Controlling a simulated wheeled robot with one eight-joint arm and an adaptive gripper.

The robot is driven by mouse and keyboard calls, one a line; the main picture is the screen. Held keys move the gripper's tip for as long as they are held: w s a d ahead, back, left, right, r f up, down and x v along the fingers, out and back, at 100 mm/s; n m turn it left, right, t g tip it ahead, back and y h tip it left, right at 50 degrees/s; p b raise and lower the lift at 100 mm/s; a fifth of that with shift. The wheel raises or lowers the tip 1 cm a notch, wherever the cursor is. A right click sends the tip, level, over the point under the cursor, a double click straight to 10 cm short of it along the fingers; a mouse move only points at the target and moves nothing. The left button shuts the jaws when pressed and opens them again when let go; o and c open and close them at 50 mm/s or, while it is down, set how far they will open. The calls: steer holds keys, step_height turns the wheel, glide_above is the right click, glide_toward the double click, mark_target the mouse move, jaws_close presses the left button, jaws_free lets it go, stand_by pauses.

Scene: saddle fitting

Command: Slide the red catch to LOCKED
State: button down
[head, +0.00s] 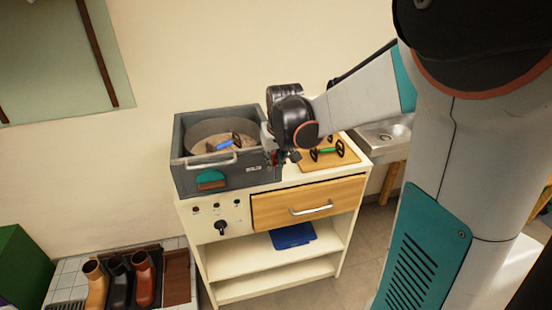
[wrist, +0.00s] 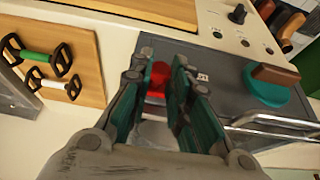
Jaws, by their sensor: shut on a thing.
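The red catch (wrist: 158,80) sits on the front face of the grey box (wrist: 222,85), between my gripper's fingers in the wrist view. My gripper (wrist: 160,72) is shut on it, with the teal-padded fingers on either side. A small white label (wrist: 203,77) is on the box face just right of the fingers; its words are too small to read. In the head view my gripper (head: 276,157) is at the right end of the box front (head: 225,180), and the catch is mostly hidden there.
The box has a metal handle bar (head: 211,160) and a round basin (head: 222,127) holding a blue-handled piece (head: 224,143). A wooden board (head: 343,159) with green- and white-handled pieces lies to the right. Below is a cabinet drawer (head: 307,204); a sink (head: 383,136) is beyond.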

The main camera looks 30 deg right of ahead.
steer(key=a, duration=0.2)
steer(key=w+a+p, duration=0.1)
steer(key=a, duration=0.2)
steer(key=shift+w+a, duration=0.1)
steer(key=shift+w, duration=0.05)
steer(key=c, duration=1.5)
jaws_free()
steer(key=shift+a, duration=0.1)
steer(key=shift+o, duration=0.2)
steer(key=shift+a, duration=0.1)
steer(key=shift+r, duration=0.1)
glide_toward(256, 160)
steer(key=s+a+r, duration=0.2)
steer(key=s+r, duration=0.2)
steer(key=s, duration=0.1)
steer(key=shift+a+r, duration=0.25)
steer(key=shift+r, duration=0.1)
steer(key=shift+s, duration=0.1)
